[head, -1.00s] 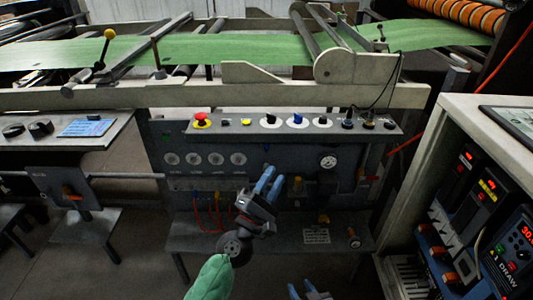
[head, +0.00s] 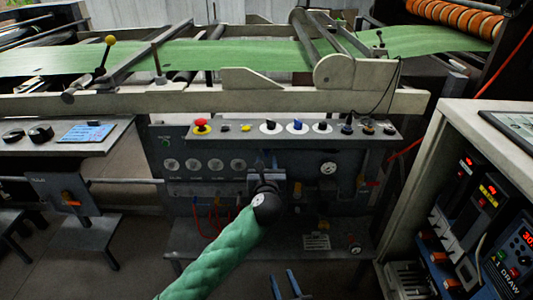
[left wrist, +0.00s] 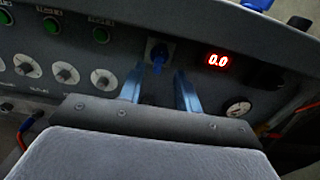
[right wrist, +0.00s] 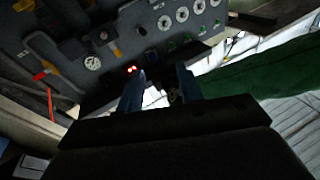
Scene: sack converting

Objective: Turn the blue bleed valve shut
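The blue bleed valve (left wrist: 158,58) is a small blue handle on a square plate on the dark panel, left of the red 0.0 display, in the left wrist view. My left gripper (left wrist: 159,88) is open and empty, its two fingers pointing at the panel on either side of the handle. The fingertips look short of it; contact cannot be told. In the head view my left gripper (head: 267,158) and wrist face the panel and hide the valve. My right gripper (head: 283,276) is low at the front; it is open and empty in the right wrist view (right wrist: 160,85).
Above the panel, a sloping ledge (head: 350,131) carries a red button (head: 202,126) and several knobs, one also blue (head: 298,125). Gauges (head: 328,168) and red hoses (head: 215,215) are nearby. A control cabinet (head: 430,150) stands at right.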

